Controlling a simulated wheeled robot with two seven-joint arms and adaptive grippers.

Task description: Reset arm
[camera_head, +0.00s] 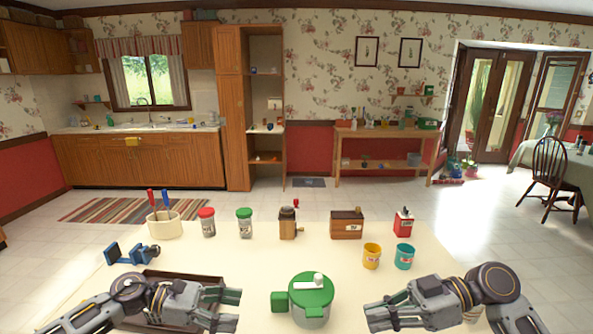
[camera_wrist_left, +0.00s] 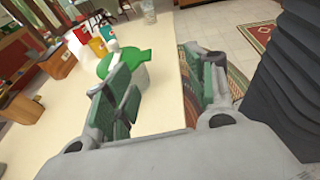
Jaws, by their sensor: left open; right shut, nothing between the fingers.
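My left gripper (camera_head: 232,308) is over the left front part of the cream table (camera_head: 240,262), open and empty. Its two green-padded fingers stand apart in the left wrist view (camera_wrist_left: 162,82), with bare tabletop seen between them. My right gripper (camera_head: 374,312) is over the right front part of the table, with its fingers shut and nothing held. A pot with a green lid (camera_head: 313,289) stands between the two grippers, apart from both. It also shows in the left wrist view (camera_wrist_left: 122,58), partly behind a finger.
A brown tray (camera_head: 183,273) is partly hidden under my left arm. A blue clamp-like tool (camera_head: 130,254) lies to its left. Along the back stand a utensil holder (camera_head: 163,224), jars, a grinder (camera_head: 288,224), a wooden box (camera_head: 346,225) and a red tin (camera_head: 403,222). Yellow (camera_head: 371,257) and teal (camera_head: 404,257) cups stand right.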

